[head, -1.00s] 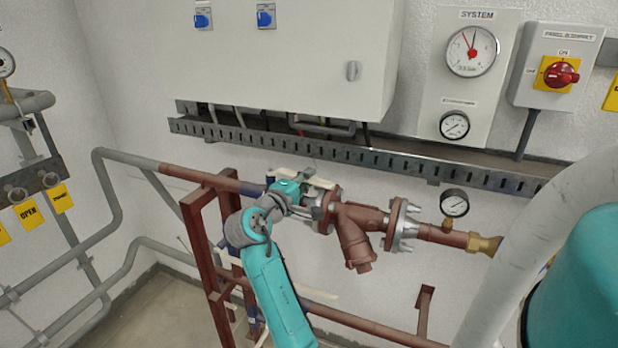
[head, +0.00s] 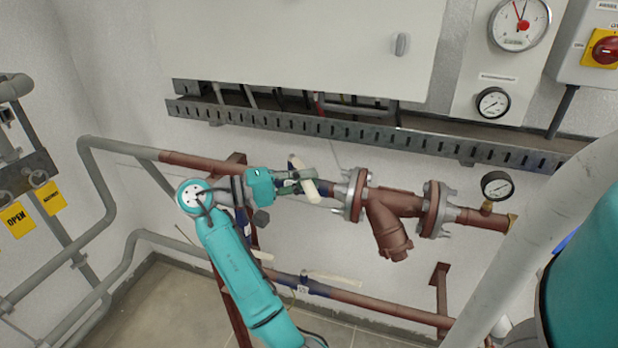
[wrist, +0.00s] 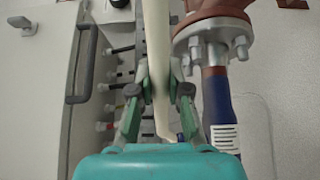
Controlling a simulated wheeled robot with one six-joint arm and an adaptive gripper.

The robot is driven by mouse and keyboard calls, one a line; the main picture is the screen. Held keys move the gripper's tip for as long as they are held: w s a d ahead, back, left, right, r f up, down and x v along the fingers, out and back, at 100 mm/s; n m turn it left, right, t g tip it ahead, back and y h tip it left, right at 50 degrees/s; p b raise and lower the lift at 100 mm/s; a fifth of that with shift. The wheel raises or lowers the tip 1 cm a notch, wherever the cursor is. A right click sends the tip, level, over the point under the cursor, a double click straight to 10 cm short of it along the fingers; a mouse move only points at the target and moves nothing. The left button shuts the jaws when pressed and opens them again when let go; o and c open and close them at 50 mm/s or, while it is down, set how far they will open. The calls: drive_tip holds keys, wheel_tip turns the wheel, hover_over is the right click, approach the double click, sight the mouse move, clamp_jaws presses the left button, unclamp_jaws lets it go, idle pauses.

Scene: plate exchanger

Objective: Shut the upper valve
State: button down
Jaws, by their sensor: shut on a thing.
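The upper valve's cream lever (head: 306,181) is in front of the upper brown pipe, left of a bolted flange. It slants steeply in the head view. My gripper (head: 300,182) is closed around it. In the wrist view the lever (wrist: 156,50) runs nearly upright between my two fingers (wrist: 159,88), left of the blue pipe section (wrist: 219,103) with a white label. The lever's pivot is not clear, and my gripper hides part of the valve in the head view.
A lower valve with a cream lever (head: 332,278) sits on the lower brown pipe. A brown strainer (head: 388,225) and a gauge (head: 497,186) are to the right. A slotted cable tray (head: 350,130) and white cabinet (head: 300,45) are above. Brown posts stand behind my arm.

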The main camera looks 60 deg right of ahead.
drive_tip(key=shift+w+a+m+g+y, duration=0.35)
drive_tip(key=shift+m+g+y, duration=0.15)
drive_tip(key=shift+g+y, duration=0.1)
drive_tip(key=c, duration=1.1)
unclamp_jaws()
